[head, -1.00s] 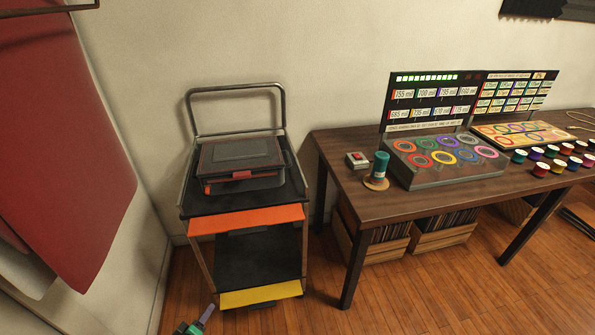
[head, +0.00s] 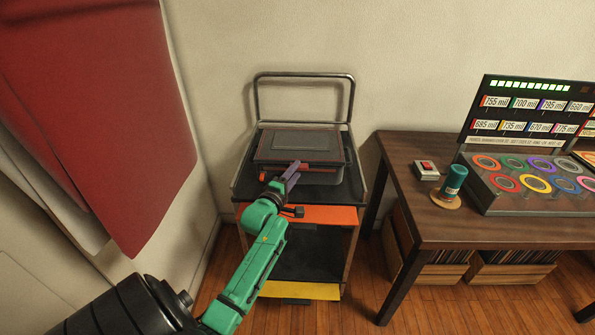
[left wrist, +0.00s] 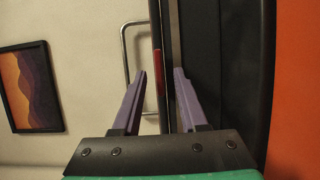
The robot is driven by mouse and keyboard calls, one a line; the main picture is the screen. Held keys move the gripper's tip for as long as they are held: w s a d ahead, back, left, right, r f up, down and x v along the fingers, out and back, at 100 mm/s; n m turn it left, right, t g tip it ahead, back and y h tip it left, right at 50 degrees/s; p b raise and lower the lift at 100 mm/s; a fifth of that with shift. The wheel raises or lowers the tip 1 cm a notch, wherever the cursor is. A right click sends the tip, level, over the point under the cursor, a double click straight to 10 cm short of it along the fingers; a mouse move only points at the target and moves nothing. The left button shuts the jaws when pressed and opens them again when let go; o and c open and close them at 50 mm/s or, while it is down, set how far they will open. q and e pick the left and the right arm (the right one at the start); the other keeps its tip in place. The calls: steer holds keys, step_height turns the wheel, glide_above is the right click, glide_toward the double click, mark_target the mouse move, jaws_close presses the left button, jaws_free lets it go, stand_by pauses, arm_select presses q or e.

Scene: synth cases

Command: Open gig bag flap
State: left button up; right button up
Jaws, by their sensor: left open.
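My left gripper (head: 293,170) is at the front of the bag, in front of the red-orange strip. In the left wrist view its two purple fingers (left wrist: 158,90) are apart, with the dark edge of the bag (left wrist: 157,50) showing between and beyond them. I cannot tell whether a finger touches the bag. My right gripper is in neither view.
The cart has a metal handle (head: 304,75) at the back and orange and yellow front edges. A wooden table (head: 430,225) stands to the right with a red-switch box (head: 426,170), a teal cylinder (head: 454,180) and a ring panel. A red cloth (head: 110,120) hangs at left.

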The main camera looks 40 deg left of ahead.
arm_select(q)
steer(key=shift+x, duration=0.8)
jaws_close()
stand_by(0.8)
